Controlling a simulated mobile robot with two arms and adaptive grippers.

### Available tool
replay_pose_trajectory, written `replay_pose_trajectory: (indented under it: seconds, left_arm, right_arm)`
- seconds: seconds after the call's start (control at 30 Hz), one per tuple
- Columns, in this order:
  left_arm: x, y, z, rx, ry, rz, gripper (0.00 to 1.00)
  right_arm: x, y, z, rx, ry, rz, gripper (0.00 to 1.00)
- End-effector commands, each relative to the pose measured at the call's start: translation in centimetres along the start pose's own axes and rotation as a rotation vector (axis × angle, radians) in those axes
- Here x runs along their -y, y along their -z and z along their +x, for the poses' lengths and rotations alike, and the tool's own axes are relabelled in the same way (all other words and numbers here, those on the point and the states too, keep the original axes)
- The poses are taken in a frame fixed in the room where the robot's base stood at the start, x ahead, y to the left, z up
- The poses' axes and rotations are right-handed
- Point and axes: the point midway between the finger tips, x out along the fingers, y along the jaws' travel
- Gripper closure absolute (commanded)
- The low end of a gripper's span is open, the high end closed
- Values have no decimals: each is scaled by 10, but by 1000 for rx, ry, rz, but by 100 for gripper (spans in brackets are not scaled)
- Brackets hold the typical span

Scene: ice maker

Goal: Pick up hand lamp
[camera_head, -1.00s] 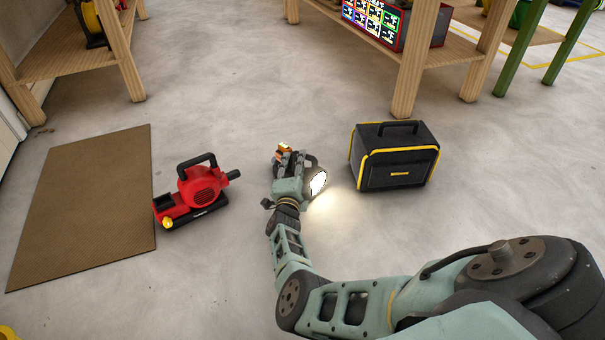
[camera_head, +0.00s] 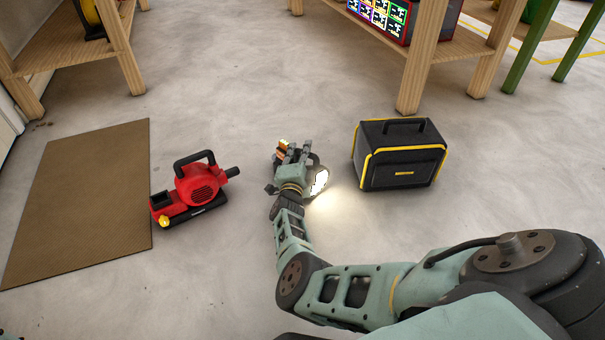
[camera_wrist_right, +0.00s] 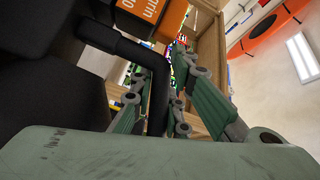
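The hand lamp (camera_head: 320,182) stands on the floor between a red machine and a black box, its round lens lit and throwing light to the right. An orange part (camera_head: 284,144) shows at its far end. My right gripper (camera_head: 292,154) is at the lamp and hides much of it. In the right wrist view, the lamp's black handle (camera_wrist_right: 158,100) passes between the two fingers (camera_wrist_right: 163,92). The fingers stand apart, with a narrow gap showing beside the handle. The lamp's black body (camera_wrist_right: 45,50) and orange part (camera_wrist_right: 150,15) are close to the camera.
The red machine (camera_head: 203,186) is left of the lamp, beside a brown mat (camera_head: 85,205). The black and yellow box (camera_head: 400,155) is close on the right. Wooden shelf legs (camera_head: 420,75) stand behind. The floor before the lamp is clear.

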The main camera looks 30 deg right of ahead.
Motion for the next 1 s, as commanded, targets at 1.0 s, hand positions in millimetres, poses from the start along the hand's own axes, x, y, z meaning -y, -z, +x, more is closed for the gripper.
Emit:
replay_pose_trajectory:
  seconds: [1.0]
  left_arm:
    - [1, -2, 5, 2, 0, 1, 60]
  right_arm:
    - [9, 2, 1, -1, 6, 2, 100]
